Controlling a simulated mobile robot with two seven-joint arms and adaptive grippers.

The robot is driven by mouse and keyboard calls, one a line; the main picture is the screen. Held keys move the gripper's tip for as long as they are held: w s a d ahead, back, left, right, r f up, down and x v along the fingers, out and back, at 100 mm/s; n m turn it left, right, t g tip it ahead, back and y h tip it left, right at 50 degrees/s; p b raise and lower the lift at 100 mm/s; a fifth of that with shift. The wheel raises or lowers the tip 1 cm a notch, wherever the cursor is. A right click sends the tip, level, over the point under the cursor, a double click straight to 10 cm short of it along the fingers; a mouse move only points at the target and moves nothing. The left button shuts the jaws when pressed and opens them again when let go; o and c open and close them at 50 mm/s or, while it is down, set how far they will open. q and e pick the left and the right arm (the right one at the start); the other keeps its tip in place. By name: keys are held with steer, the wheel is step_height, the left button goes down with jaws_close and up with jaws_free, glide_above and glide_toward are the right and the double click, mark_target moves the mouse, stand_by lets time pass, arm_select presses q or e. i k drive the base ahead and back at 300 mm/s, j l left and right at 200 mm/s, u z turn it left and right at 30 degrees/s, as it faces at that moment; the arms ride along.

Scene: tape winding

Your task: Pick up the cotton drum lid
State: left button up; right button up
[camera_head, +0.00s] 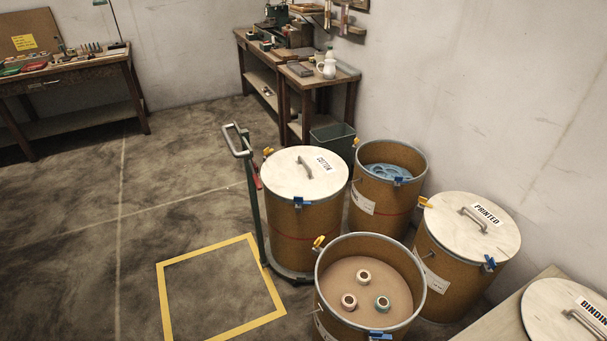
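The cotton drum lid (291,173) is a round, pale, marbled disc with a grey bar handle (304,166) and a label reading COTTON. It lies flat on top of a brown drum (297,228) near the middle of the camera_head view. The drum stands on a low dark base beside a green upright post with a grey handle (238,140). Blue and yellow clips sit at the drum's rim. Neither of my grippers shows in this view.
An open drum (345,292) with several tape rolls stands in front. Behind it are an open drum with blue contents (388,198) and a lidded PRINTED drum (452,270). A BINDING lid (565,312) lies at lower right. The floor inside a yellow square (217,293) is clear.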

mark_target(305, 169)
steer(key=i+j+z, duration=0.1)
steer(key=z, duration=0.4)
steer(key=i+j+z, duration=0.1)
steer(key=z, duration=0.35)
steer(key=i+j+z, duration=0.25)
steer(key=j, duration=0.3)
steer(key=j+z, duration=0.25)
steer(key=j, duration=0.7)
steer(key=i+j, duration=0.1)
steer(key=j, duration=0.4)
steer(key=i+j, duration=0.35)
steer(key=i+z, duration=0.05)
steer(key=i, duration=0.05)
